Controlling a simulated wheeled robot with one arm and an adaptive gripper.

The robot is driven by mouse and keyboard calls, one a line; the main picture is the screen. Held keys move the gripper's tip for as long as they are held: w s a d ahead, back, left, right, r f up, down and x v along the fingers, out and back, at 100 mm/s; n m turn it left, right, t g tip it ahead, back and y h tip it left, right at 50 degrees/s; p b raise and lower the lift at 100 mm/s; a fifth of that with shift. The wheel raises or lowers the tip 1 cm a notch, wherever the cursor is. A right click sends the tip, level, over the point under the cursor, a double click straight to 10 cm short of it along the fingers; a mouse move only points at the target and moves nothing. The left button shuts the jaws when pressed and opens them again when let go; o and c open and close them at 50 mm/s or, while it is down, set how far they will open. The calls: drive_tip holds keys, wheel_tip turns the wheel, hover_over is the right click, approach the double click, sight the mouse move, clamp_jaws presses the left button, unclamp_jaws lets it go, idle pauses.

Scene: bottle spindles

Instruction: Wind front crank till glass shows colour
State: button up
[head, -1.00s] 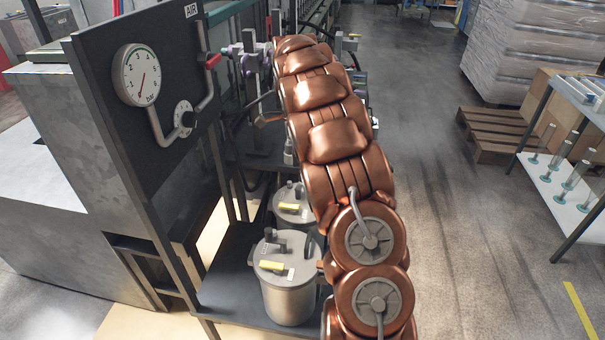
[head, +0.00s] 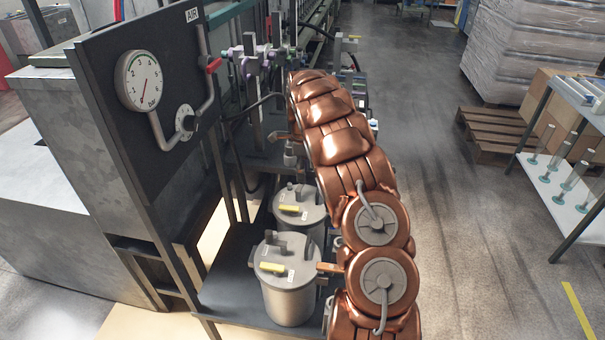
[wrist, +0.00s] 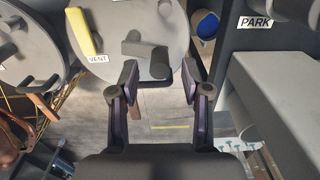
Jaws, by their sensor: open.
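Two grey lidded pots stand on the dark shelf in the head view, the front pot (head: 288,300) and one behind it (head: 300,207). The front lid carries a yellow lever (head: 271,267) and dark upright fittings. In the wrist view, a grey lid (wrist: 125,22) has a yellow lever (wrist: 82,30), a VENT label and a dark crank-like arm with a round knob (wrist: 160,60). My gripper (wrist: 160,76) is open, its fingertips either side of this knob with gaps showing. A round blue-faced fitting (wrist: 206,24) may be the glass.
A black panel (head: 110,75) with a pressure gauge (head: 139,80) stands left of the pots. In the wrist view, a PARK label (wrist: 255,22) and a grey block (wrist: 265,85) are close on the right. Open floor lies right of my arm.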

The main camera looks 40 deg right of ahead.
sight(300, 187)
drive_tip(key=shift+f, duration=1.25)
drive_tip(key=shift+c, duration=0.3)
clamp_jaws()
